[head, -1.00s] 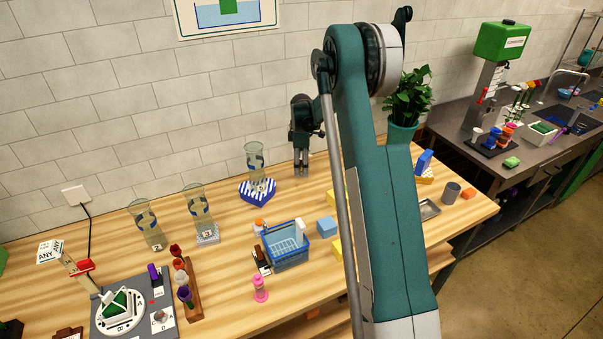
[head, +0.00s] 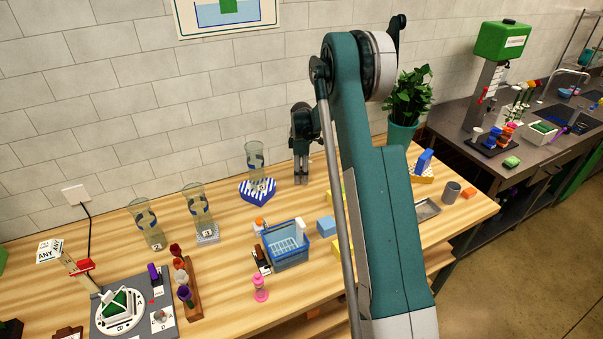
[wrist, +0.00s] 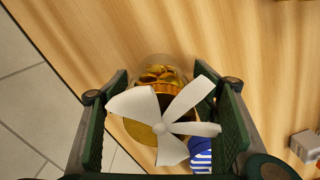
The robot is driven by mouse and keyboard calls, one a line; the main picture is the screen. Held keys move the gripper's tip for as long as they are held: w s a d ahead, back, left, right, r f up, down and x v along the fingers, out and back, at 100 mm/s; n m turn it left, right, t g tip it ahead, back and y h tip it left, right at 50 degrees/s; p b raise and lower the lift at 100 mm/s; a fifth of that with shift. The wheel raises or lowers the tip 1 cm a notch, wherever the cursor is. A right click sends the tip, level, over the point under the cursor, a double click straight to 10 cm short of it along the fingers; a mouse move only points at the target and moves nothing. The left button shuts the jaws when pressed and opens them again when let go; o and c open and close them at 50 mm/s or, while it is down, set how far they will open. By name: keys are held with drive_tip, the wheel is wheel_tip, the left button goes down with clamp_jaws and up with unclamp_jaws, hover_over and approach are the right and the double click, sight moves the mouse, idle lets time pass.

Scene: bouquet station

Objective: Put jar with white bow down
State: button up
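The jar with white bow (wrist: 159,73) is between my gripper's two fingers in the wrist view. It is clear glass with gold contents and an orange band. Its white bow (wrist: 168,127) is nearest the camera and covers part of the lid and finger pads. My gripper (wrist: 162,72) has its fingertips close against both sides of the jar and appears shut on it. In the head view my gripper (head: 301,182) points down low at the back of the table, right of the blue-striped heart box. The jar is hardly visible there. I cannot tell whether its base touches the wood.
The blue-striped heart box (head: 258,192), with a glass vase (head: 254,155) on it, stands just left of my gripper. A blue basket (head: 287,250) and a light blue cube (head: 326,226) are in front. A potted plant (head: 404,130) stands right.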

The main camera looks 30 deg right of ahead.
drive_tip(key=shift+r, duration=0.1)
idle(0.3)
wheel_tip(320, 180, up, 12)
drive_tip(key=shift+r, duration=0.1)
idle(0.6)
idle(0.5)
drive_tip(key=shift+s+a+r, duration=0.2)
drive_tip(key=shift+a+r, duration=0.05)
drive_tip(key=shift+r, duration=0.15)
drive_tip(key=s+a+r+m+t, duration=0.2)
drive_tip(key=s+a+r+m, duration=0.1)
drive_tip(key=s+a+r, duration=0.65)
drive_tip(key=s+a+r+m+t, duration=0.1)
drive_tip(key=s+a+r+m, duration=0.35)
drive_tip(key=s+r, duration=0.8)
drive_tip(key=s+a+f+m+t, duration=0.1)
drive_tip(key=s+a, duration=0.2)
drive_tip(key=s, duration=0.6)
drive_tip(key=s+a+f+m+t, duration=0.1)
drive_tip(key=s+a, duration=0.3)
drive_tip(key=s, duration=0.6)
drive_tip(key=s+a+f+m+t, duration=0.2)
drive_tip(key=s+a+f+m, duration=0.1)
drive_tip(key=s, duration=0.6)
drive_tip(key=shift+s+a, duration=0.2)
drive_tip(key=shift+s, duration=0.2)
